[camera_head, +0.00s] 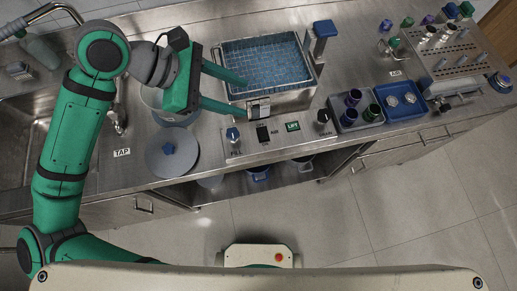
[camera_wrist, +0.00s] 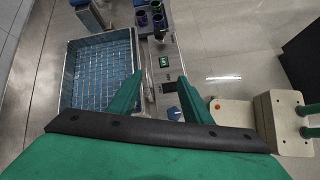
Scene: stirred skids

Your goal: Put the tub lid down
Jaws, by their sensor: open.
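The tub lid (camera_head: 172,170), a round grey disc with a blue knob on top, lies on the steel counter near its front edge, to the right of the TAP label. My gripper (camera_head: 243,98) is open and empty, up and to the right of the lid. Its two green fingers reach over the front left of the basket bath; they also show in the wrist view (camera_wrist: 160,78). A round pale tub (camera_head: 150,98) stands behind the lid, partly hidden by my gripper. The lid does not show in the wrist view.
The basket bath (camera_head: 232,45) with blue wire mesh also shows in the wrist view (camera_wrist: 66,78). A blue-topped post (camera_head: 325,30) stands beside it. Front controls include a green switch (camera_head: 293,126). Trays with cups (camera_head: 402,115) and a rack (camera_head: 465,58) stand right; a sink (camera_head: 30,110) is left.

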